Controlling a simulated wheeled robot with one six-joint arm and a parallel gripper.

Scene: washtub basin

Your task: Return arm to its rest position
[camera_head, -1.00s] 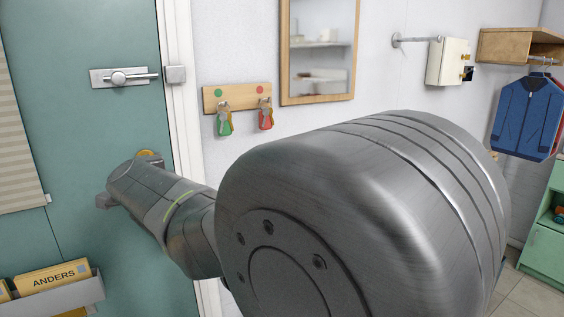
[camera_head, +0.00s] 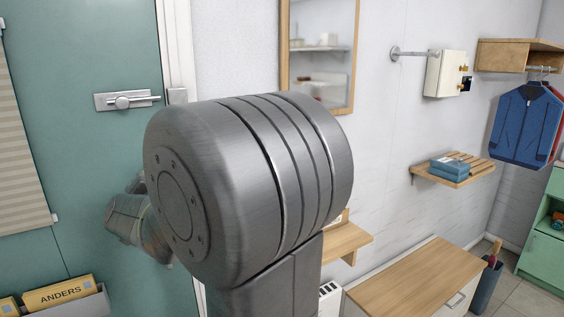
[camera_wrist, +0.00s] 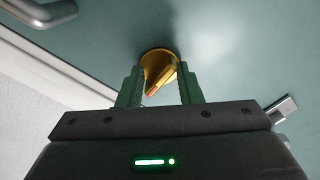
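My gripper (camera_wrist: 160,90) shows in the wrist view with its two green fingers apart. A round gold-coloured fitting (camera_wrist: 157,56) on the teal door surface shows beyond and between the fingertips. A slanted gold piece with an orange-red tip lies across the gap; I cannot tell whether the fingers touch it. In the head view my arm's large grey joint fills the middle, and its far end is low against the teal door (camera_head: 90,150), partly hidden behind that joint.
A sliding bolt (camera_head: 127,101) sits on the door above my arm's end. A labelled file holder (camera_head: 60,300) is at lower left. To the right are a mirror (camera_head: 320,60), a white wall box (camera_head: 445,75), a wooden shelf (camera_head: 455,175) and a wooden-topped cabinet (camera_head: 415,285).

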